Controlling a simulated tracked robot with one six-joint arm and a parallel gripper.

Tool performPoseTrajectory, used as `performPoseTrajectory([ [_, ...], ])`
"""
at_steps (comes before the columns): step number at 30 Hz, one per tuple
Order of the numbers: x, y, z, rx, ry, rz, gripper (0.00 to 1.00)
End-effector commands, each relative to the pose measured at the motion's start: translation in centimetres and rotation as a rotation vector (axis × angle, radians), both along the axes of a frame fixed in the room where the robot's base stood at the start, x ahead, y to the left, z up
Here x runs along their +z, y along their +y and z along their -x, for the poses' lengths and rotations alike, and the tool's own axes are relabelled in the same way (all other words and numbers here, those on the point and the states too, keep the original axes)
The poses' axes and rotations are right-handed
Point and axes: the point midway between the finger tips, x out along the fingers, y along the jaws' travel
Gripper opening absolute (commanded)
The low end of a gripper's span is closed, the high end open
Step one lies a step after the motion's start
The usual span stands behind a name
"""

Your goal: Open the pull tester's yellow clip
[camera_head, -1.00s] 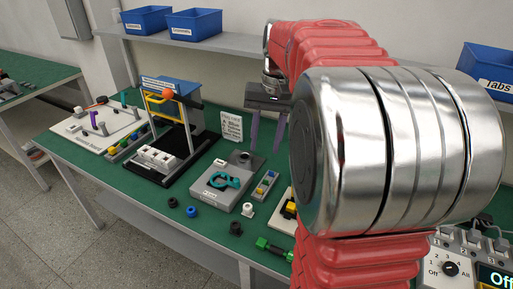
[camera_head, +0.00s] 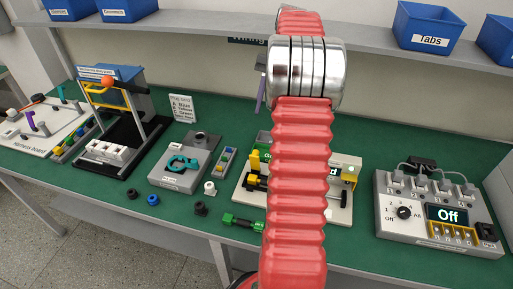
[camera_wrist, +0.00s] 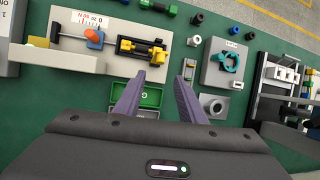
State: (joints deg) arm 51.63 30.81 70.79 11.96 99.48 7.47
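In the head view the yellow clip (camera_head: 254,160) shows left of my red arm, which hides the middle of the tester. My gripper (camera_wrist: 160,77) has its two purple fingers apart with nothing between them. It is above the bench, its fingertips below and right of the clip in the wrist view.
A green tray (camera_wrist: 121,96) lies beside the tester. A grey fixture with a teal part (camera_head: 182,163) and a colored block strip stand to the left. A control box reading "Off" (camera_head: 440,218) stands right. A shelf with blue bins (camera_head: 421,26) runs along the wall.

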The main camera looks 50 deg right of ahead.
Motion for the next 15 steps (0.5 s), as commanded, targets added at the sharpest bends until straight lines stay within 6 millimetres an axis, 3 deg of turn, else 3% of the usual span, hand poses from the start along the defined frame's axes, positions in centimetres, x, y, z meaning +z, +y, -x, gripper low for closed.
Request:
performPoseTrajectory([
  [8, -0.2, 0.1, 0.0, 0.001, 0.000, 0.000, 0.36],
  [15, -1.7, 0.9, 0.1, 0.002, 0.000, 0.000, 0.36],
])
